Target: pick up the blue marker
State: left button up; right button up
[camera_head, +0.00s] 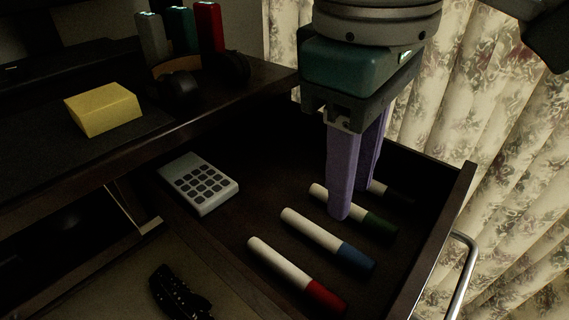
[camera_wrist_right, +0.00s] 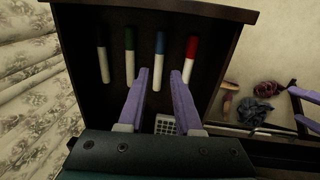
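The blue marker (camera_head: 325,239), white with a blue cap, lies in the open drawer (camera_head: 440,235) between the red marker (camera_head: 295,275) and the green marker (camera_head: 375,224). My right gripper (camera_head: 354,200) points down over the drawer, its purple fingers apart and empty. In the head view its near finger overlaps the green marker. In the right wrist view the blue marker (camera_wrist_right: 160,48) shows ahead of the gap between the fingertips (camera_wrist_right: 159,72); contact is not visible.
A black-capped marker (camera_head: 388,190) lies behind the fingers. A calculator (camera_head: 198,183) lies at the drawer's left. The desk above holds a yellow block (camera_head: 103,109), headphones (camera_head: 180,85) and several upright items. Patterned curtains (camera_head: 500,130) hang beside the drawer handle (camera_head: 461,275).

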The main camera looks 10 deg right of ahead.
jog(key=b, duration=0.3)
send_over(339, 244)
jog(key=f, duration=0.5)
jog(key=shift+s+a, duration=0.15)
jog(key=shift+s, duration=0.15)
jog(key=f+b, duration=0.2)
jog(key=f, duration=0.1)
jog(key=f+b, duration=0.1)
jog(key=f, duration=0.1)
jog(key=shift+w, duration=0.25)
grip_shut()
